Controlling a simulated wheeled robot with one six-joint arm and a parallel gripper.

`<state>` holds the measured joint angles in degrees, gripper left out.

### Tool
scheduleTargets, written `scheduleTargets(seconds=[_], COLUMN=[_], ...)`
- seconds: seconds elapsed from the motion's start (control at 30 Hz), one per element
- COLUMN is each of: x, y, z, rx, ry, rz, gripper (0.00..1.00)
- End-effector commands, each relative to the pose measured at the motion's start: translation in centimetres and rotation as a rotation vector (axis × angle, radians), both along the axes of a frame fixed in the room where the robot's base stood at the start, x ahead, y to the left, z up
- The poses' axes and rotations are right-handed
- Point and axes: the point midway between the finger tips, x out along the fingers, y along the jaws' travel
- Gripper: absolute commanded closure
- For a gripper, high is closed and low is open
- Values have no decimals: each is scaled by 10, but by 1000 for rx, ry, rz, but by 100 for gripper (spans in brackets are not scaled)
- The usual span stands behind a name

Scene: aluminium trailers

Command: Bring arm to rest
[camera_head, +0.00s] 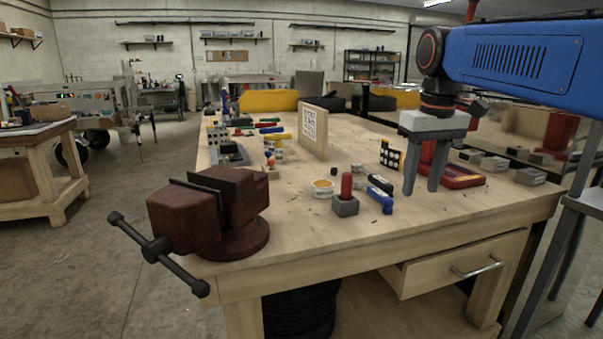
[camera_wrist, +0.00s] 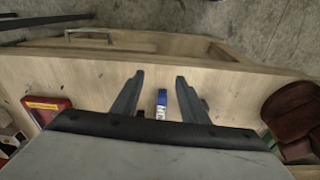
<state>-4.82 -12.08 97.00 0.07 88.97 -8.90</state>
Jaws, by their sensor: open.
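My gripper (camera_head: 422,190) hangs from the blue arm, pointing down over the right part of the wooden workbench (camera_head: 440,220). Its two grey fingers are apart with nothing between them. In the wrist view the gripper (camera_wrist: 159,80) is also open, above the bench top near its front edge. A blue marker-like piece (camera_wrist: 161,100) shows on the bench between the fingers in that view. In the head view a blue piece (camera_head: 380,200) lies left of the fingers, apart from them.
A dark red vise (camera_head: 215,210) is fixed at the bench's front left corner. A grey block with a red peg (camera_head: 346,200), a tape roll (camera_head: 323,188) and an upright patterned board (camera_head: 313,130) stand on the bench. A red case (camera_head: 460,178) lies behind the fingers. A drawer (camera_head: 450,265) is partly open.

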Motion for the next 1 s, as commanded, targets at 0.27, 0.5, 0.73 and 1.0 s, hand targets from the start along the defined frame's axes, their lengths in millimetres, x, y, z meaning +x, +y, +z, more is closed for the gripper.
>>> scheduleTargets(seconds=[0.27, 0.5, 0.73, 1.0], x=[-68, -125, -176, -208], y=[-15, -25, -32, -36], z=[-58, -121, -189, -240], rx=[12, 25, 40, 49], ry=[-90, -170, -247, -299], rz=[-70, -131, -188, -227], gripper=[60, 60, 60, 60])
